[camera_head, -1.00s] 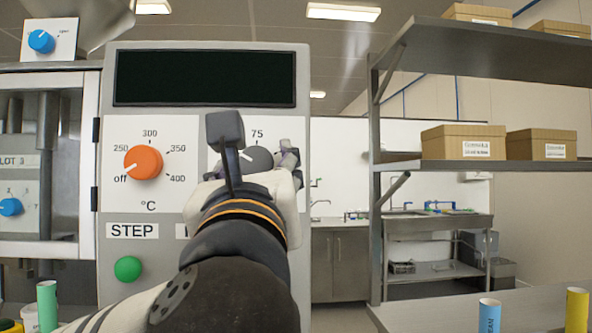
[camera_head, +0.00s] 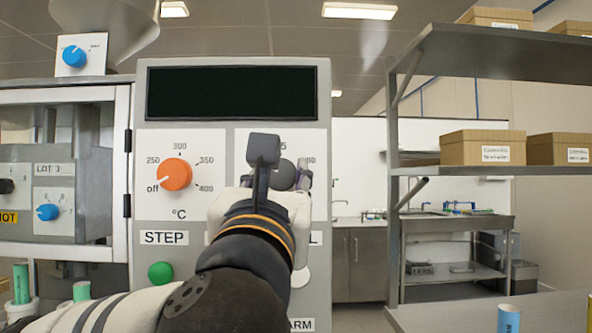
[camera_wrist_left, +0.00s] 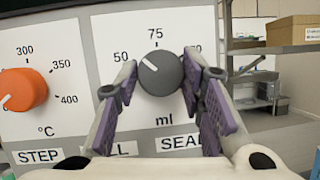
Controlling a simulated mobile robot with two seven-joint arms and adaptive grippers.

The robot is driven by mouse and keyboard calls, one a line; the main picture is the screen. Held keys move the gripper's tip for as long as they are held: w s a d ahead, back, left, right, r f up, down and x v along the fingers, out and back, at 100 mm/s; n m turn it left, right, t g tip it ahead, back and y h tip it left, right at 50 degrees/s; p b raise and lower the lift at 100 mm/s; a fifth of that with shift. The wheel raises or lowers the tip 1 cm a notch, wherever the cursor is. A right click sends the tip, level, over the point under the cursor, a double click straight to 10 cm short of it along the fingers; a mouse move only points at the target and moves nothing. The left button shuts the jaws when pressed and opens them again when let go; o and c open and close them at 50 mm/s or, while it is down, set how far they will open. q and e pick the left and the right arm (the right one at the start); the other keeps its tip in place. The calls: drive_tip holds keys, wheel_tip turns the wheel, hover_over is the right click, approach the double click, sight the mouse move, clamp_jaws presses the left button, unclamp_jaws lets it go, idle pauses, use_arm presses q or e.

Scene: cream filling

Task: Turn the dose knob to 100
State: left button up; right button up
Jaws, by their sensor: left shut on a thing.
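The dose knob is a grey round knob (camera_wrist_left: 161,74) on the white panel marked "ml", with 50 at left and 75 above it. A third number at right is mostly covered by a finger. Its white mark points up and left, between 50 and 75. My left gripper (camera_wrist_left: 158,88) has its purple-padded fingers on both sides of the knob and is shut on it. In the head view the left gripper (camera_head: 283,170) hides most of the knob (camera_head: 285,175) and part of the scale. My right gripper is in neither view.
An orange temperature knob (camera_head: 175,174) sits left of the dose knob, above a green STEP button (camera_head: 160,273). A dark display (camera_head: 231,93) is above. A shelf with boxes (camera_head: 483,148) stands at right. Coloured tubes (camera_head: 508,318) show low down.

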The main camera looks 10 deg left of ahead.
use_arm(q)
drive_tip(key=m+h, duration=0.1)
drive_tip(key=m, duration=0.2)
drive_tip(key=m+h, duration=0.2)
drive_tip(key=m, duration=0.1)
drive_tip(key=shift+a+r+p, duration=0.15)
drive_tip(key=shift+p, duration=0.15)
drive_tip(key=m+g+h, duration=0.1)
drive_tip(key=m, duration=0.2)
drive_tip(key=m+g+h, duration=0.1)
drive_tip(key=m, duration=0.3)
drive_tip(key=shift+a+r, duration=0.1)
drive_tip(key=m+g, duration=0.1)
drive_tip(key=m, duration=0.2)
drive_tip(key=m+g, duration=0.1)
drive_tip(key=m, duration=0.2)
drive_tip(key=shift+s+r+h, duration=0.1)
drive_tip(key=shift+r+h, duration=0.1)
drive_tip(key=shift+h, duration=0.1)
drive_tip(key=shift+m+g+y, duration=0.5)
drive_tip(key=shift+m+g, duration=0.5)
drive_tip(key=shift+m, duration=1)
drive_tip(key=o, duration=1.1)
drive_tip(key=shift+o, duration=0.2)
drive_tip(key=shift+r, duration=0.1)
